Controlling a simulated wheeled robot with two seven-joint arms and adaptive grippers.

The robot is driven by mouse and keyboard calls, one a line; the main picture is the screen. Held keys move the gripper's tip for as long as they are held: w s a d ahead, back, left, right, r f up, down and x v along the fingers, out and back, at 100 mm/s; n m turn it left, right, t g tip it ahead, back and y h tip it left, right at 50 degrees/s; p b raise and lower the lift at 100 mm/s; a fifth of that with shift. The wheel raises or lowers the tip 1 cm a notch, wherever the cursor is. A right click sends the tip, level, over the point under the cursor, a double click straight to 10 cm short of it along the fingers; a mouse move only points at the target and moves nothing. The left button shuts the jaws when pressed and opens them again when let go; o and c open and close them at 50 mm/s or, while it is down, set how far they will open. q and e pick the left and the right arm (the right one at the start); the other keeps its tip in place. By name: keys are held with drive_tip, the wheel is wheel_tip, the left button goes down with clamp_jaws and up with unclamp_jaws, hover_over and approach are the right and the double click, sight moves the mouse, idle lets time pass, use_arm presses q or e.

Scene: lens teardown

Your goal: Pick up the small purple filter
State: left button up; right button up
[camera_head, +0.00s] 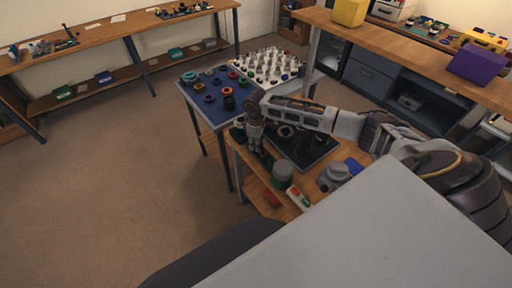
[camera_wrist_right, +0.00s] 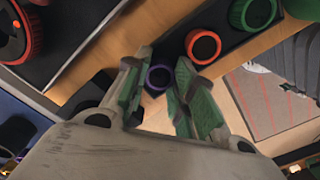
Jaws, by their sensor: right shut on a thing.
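The small purple filter (camera_wrist_right: 159,77) is a thin purple ring with a dark centre. In the right wrist view it sits between the green-padded fingertips of my right gripper (camera_wrist_right: 158,84), which is shut on it. In the head view my right gripper (camera_head: 256,146) points down over the left part of the wooden workbench; the purple filter cannot be made out there. My left gripper is not in view.
A red-rimmed ring (camera_wrist_right: 202,46) and a green ring (camera_wrist_right: 252,12) lie close by. A green-grey cylinder (camera_head: 283,171) stands on the workbench (camera_head: 262,193). A blue-topped table (camera_head: 200,107) with several rings and a white tray (camera_head: 270,66) of small parts are beyond.

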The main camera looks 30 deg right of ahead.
drive_tip(key=shift+r, duration=0.15)
drive_tip(key=shift+r, duration=4.9)
